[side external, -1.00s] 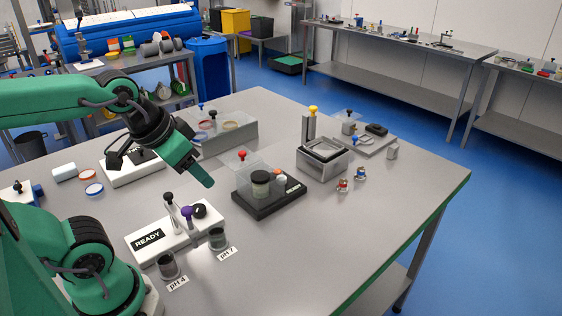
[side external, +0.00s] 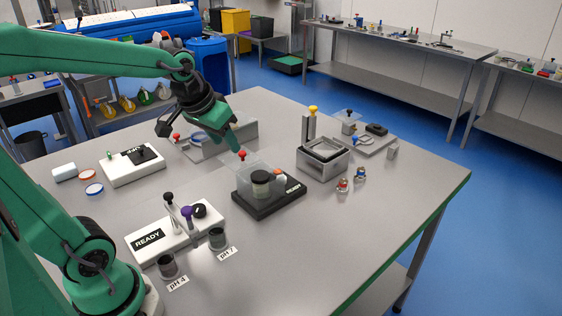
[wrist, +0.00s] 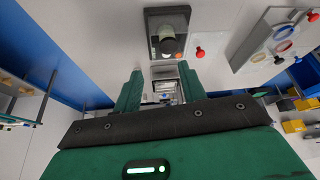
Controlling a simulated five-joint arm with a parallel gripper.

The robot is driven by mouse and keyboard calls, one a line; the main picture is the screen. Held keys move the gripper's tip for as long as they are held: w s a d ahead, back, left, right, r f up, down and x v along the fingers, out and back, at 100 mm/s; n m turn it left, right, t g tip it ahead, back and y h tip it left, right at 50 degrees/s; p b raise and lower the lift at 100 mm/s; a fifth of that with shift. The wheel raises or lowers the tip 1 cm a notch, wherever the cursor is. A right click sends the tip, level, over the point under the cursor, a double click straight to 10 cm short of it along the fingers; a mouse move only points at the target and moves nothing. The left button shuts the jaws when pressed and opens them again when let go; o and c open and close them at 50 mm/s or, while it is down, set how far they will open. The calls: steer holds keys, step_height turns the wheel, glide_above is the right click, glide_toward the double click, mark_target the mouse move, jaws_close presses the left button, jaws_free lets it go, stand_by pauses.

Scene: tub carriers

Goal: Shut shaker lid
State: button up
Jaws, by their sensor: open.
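The shaker appears to be the black base (side external: 270,205) marked READY, holding a jar (side external: 261,185) and a small orange-topped part. Its clear lid (side external: 250,168) stands raised at the back of the base, with a red knob (side external: 242,155) at its top edge. In the wrist view, the dark base (wrist: 153,24) is at the top and the red knob (wrist: 198,52) is right of the fingers. My gripper (side external: 237,149) is open and empty, with its tips close to the knob in the side view. I cannot tell whether they touch.
A grey box (side external: 240,132) with a clear cover and rings stands behind. A metal bath (side external: 323,162) with a yellow-knobbed post stands to the right. A white READY unit (side external: 160,240) and two pH cups are in front. The table's front right is clear.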

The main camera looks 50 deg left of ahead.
steer(key=n, duration=0.2)
glide_toward(242, 152)
steer(key=d, duration=0.2)
steer(key=shift+w+a+f+g+y, duration=0.35)
steer(key=shift+w+a+g, duration=0.15)
steer(key=shift+a, duration=0.2)
steer(key=shift+x, duration=3.9)
jaws_close()
